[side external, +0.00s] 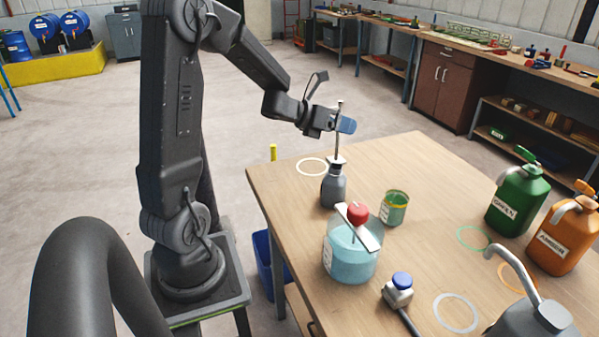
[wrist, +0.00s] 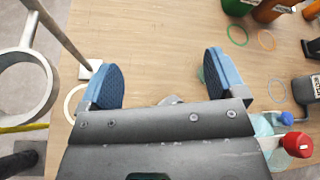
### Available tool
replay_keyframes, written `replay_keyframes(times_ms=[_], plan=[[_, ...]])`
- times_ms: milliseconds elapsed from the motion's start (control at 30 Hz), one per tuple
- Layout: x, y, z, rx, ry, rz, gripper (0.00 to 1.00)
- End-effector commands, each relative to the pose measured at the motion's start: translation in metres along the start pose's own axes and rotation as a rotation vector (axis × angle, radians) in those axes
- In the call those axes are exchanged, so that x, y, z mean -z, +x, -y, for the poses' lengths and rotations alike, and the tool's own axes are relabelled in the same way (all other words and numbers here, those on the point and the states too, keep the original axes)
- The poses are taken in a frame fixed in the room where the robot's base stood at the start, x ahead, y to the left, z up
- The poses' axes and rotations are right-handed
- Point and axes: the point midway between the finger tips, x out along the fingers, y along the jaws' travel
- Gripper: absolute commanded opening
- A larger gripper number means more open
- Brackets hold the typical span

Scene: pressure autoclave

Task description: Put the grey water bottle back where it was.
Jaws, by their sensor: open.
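Two grey vessels show, and I cannot tell from the labels which holds water. A small dark-grey bottle (side external: 333,190) stands upright on the table, below my gripper (side external: 345,124) in the side view. A larger grey jug (side external: 535,318) with a bent spout is cut off at the lower right. A grey labelled container (wrist: 304,90) shows at the right edge of the wrist view. A pale grey ring (side external: 457,313) beside the jug and a cream ring (side external: 312,167) behind the small bottle are empty. My gripper (wrist: 165,82) is open and empty above the table.
Green (side external: 517,200) and amber (side external: 567,238) jugs stand at right. A metal rod (side external: 339,130) rises near my gripper.

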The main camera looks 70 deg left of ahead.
Motion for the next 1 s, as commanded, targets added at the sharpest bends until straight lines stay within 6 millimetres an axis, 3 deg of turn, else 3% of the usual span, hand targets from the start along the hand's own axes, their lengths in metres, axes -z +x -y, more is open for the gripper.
replay_keyframes(times_ms=[33, 100, 267, 367, 500, 600, 800, 1000], plan=[[-0.016, -0.003, 0.022, -0.069, -0.151, 0.057, 0.89], [-0.030, -0.011, 0.043, -0.167, -0.418, 0.143, 0.89], [-0.029, -0.049, 0.094, -0.315, -1.103, 0.310, 0.89], [-0.004, -0.080, 0.127, -0.392, -1.557, 0.366, 0.89], [0.047, -0.124, 0.174, -0.542, -2.126, 0.361, 0.89], [0.080, -0.152, 0.201, -0.680, -2.412, 0.325, 0.89], [0.114, -0.184, 0.229, -0.879, -2.661, 0.279, 0.89], [0.117, -0.186, 0.231, -0.903, -2.682, 0.277, 0.89]])
